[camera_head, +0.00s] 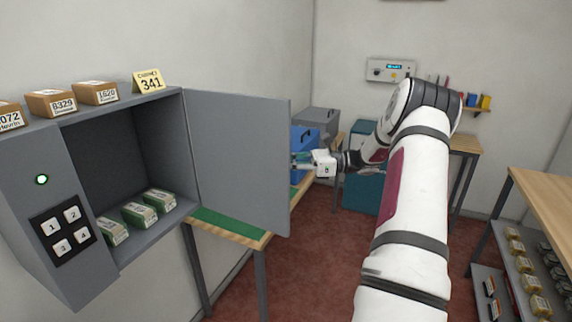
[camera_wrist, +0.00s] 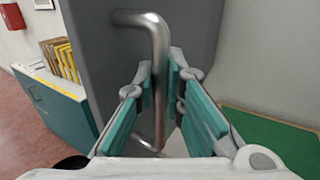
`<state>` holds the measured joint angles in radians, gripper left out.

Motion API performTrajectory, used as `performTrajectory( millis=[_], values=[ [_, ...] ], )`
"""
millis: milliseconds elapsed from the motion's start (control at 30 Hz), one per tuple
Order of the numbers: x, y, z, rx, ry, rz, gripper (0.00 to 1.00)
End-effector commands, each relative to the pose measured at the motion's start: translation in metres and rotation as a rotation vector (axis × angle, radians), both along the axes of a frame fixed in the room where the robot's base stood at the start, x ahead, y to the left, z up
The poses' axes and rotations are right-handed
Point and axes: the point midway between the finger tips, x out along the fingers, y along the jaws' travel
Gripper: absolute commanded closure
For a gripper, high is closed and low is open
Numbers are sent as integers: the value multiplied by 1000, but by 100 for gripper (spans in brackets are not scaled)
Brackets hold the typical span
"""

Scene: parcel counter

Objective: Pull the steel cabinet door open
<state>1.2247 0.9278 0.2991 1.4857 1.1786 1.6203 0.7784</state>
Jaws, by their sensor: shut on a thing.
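The steel cabinet (camera_head: 62,163) is on the left in the head view, with its dark inside showing. Its grey door (camera_head: 240,158) stands wide open, swung out to the right. In the wrist view the door (camera_wrist: 95,50) carries a bent metal handle (camera_wrist: 150,25). My gripper (camera_wrist: 160,85) has its teal finger pads on both sides of the handle and is shut on it. In the head view my gripper (camera_head: 304,160) is at the door's free edge, and its fingertips are partly hidden behind the door.
Small packs (camera_head: 138,214) lie inside the cabinet, and boxes (camera_head: 52,103) and a 341 sign (camera_head: 148,80) stand on top. A table with a green mat (camera_head: 232,226) is below the door. Blue (camera_head: 303,139) and grey bins are behind it. Shelves (camera_head: 525,270) stand right.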

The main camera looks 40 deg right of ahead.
Motion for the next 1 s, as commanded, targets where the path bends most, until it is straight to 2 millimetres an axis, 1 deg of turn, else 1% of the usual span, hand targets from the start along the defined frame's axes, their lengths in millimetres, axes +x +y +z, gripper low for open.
performTrajectory(
  millis=[233, 267, 300, 333, 633, 733, 867, 1000],
  values=[
    [0, 0, 1, 0, -1, -1, 100],
    [0, 0, 1, 0, -1, -1, 85],
    [0, 0, 1, 0, -1, -1, 76],
    [0, 0, 1, 0, -1, -1, 69],
    [0, 0, 0, -1, -1, 0, 69],
    [-3, -4, 0, -1, -1, -2, 69],
    [-13, -16, -1, 0, 0, -2, 69],
    [-32, -37, 0, -2, -2, -4, 69]
  ],
)
